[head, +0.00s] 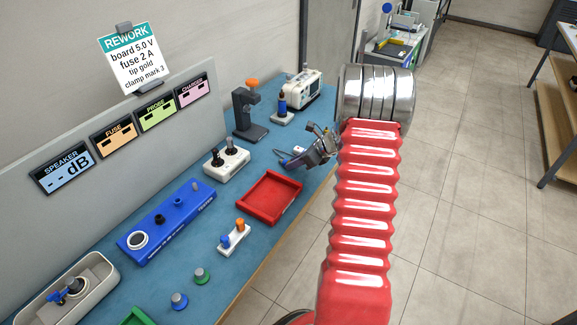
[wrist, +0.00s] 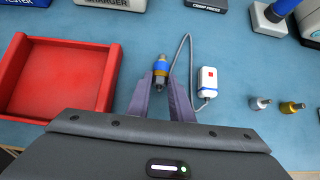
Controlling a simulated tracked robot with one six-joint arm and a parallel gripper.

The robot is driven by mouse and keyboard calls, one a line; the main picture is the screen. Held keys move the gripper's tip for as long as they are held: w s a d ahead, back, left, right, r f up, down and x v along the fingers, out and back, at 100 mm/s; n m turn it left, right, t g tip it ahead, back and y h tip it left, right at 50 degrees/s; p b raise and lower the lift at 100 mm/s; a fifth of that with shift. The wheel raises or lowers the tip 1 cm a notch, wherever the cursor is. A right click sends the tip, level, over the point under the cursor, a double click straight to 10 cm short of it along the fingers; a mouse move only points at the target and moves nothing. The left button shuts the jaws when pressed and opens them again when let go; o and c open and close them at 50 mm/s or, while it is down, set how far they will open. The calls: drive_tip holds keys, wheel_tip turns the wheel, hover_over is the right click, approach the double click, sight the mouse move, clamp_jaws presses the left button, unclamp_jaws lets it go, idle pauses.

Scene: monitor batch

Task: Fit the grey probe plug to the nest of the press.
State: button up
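In the wrist view, a small cabled plug (wrist: 160,70) with a dark grey body, a blue band and a dull metal end lies between the tips of my gripper (wrist: 160,88). The fingers are close around its near end; whether they press on it I cannot tell. Its grey cable loops right to a small white box (wrist: 208,82) with a red mark. In the head view, my gripper (head: 295,161) is low over the bench, right of the red tray. The press (head: 244,118), dark with an orange knob, stands behind and left of my gripper; its nest is not clear to see.
The red tray (wrist: 105,75) is just left of my gripper. A silver tip (wrist: 260,103) and a gold tip (wrist: 291,107) stand to the right. A white two-post unit (head: 226,163) and a blue panel (head: 168,222) are further left. Bare blue bench lies around the plug.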

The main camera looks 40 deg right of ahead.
clamp_jaws()
drive_tip(key=shift+r, duration=0.55)
idle(0.7)
drive_tip(key=shift+r, duration=2.35)
drive_tip(key=shift+o, duration=0.3)
unclamp_jaws()
clamp_jaws()
drive_tip(key=shift+w, duration=0.2)
